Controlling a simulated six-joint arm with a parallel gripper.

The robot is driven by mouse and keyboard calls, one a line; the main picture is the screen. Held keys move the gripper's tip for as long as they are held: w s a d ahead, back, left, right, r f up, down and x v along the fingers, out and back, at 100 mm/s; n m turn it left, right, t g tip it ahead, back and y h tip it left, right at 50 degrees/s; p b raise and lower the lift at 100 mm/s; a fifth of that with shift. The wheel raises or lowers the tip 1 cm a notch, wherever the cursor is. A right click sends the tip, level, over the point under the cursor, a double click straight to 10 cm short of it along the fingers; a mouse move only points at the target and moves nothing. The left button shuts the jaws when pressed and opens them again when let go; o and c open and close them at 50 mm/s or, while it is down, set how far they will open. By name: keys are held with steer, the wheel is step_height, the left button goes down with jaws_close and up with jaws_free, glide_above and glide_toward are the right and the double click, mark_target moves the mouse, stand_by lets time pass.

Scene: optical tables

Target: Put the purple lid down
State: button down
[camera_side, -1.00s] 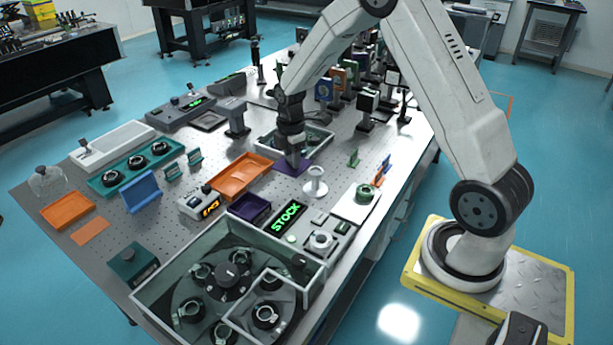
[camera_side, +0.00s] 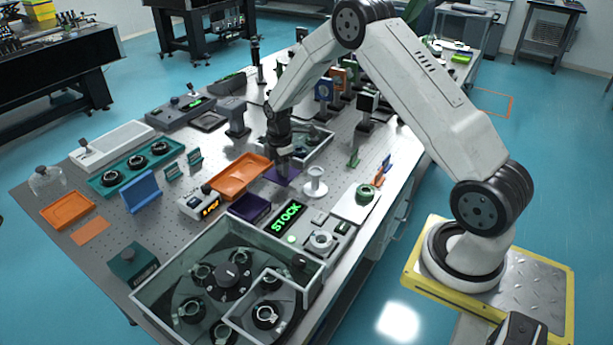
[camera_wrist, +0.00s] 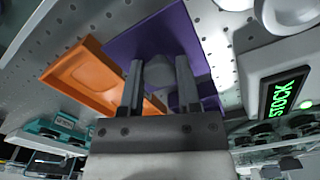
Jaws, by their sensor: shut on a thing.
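The lid (camera_wrist: 143,41) shows around the fingers there. I cannot tell its exact height above the table. The open purple box (camera_side: 249,208) stands to the lower left of the lid in the side view, in front of the orange tray.
The orange tray (camera_side: 240,190) lies just left of the lid. A white spool-shaped stand (camera_side: 315,183) is close on the right. The green STOCK display (camera_side: 287,216) is nearer the camera. A clear-walled bin (camera_side: 325,146) stands behind my gripper.

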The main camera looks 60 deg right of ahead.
steer(key=shift+f, duration=1.55)
steer(key=shift+f, duration=0.15)
steer(key=shift+c, duration=1.6)
jaws_free()
steer(key=shift+r, duration=0.2)
step_height(320, 180, up, 12)
steer(key=shift+a, duration=0.1)
